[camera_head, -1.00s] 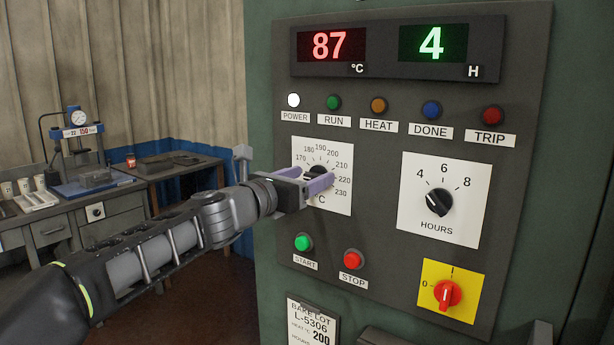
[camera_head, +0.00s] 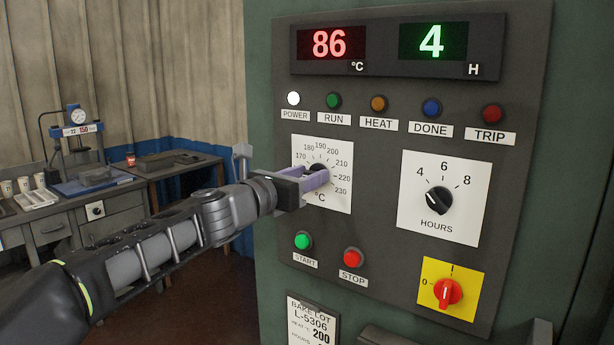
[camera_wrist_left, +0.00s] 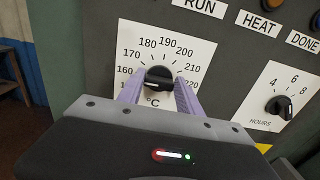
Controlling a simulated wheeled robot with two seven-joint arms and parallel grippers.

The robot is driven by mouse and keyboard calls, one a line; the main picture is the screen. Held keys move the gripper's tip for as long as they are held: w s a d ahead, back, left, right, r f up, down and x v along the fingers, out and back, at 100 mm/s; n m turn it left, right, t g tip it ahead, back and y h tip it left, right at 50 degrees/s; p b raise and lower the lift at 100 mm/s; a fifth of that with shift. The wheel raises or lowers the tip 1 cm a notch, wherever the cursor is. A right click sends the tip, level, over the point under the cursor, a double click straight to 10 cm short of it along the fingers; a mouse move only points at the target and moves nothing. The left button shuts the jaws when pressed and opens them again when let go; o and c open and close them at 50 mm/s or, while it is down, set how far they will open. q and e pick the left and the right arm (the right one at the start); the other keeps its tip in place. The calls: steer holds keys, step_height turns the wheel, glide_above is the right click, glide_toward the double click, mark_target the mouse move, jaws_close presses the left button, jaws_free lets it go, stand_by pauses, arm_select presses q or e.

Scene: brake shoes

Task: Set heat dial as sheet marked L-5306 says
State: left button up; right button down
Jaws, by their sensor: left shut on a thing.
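The heat dial is a black knob (camera_wrist_left: 158,77) on a white °C scale plate (camera_head: 335,198) marked from about 160 to 230. My right gripper is not in view.
The panel shows a red 86 °C display (camera_head: 331,43) and a green 4 H display (camera_head: 433,41). The hours dial (camera_head: 438,201) is right of the heat dial. Green start (camera_head: 303,241) and red stop (camera_head: 353,257) buttons sit below, with a red switch (camera_head: 447,292).

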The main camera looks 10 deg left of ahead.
arm_select(q)
steer(key=shift+m, duration=0.5)
steer(key=shift+s+d+f+m+b, duration=0.15)
steer(key=shift+m+b, duration=1.65)
steer(key=shift+m, duration=2)
steer(key=shift+w+d+f+m+b, duration=0.1)
steer(key=shift+f+m+b, duration=0.2)
steer(key=shift+m+b, duration=2.5)
steer(key=shift+s+d+f+m+b, duration=0.15)
steer(key=shift+m+b, duration=0.65)
steer(key=shift+m, duration=4)
steer(key=shift+w+a, duration=0.1)
steer(key=o, duration=1.4)
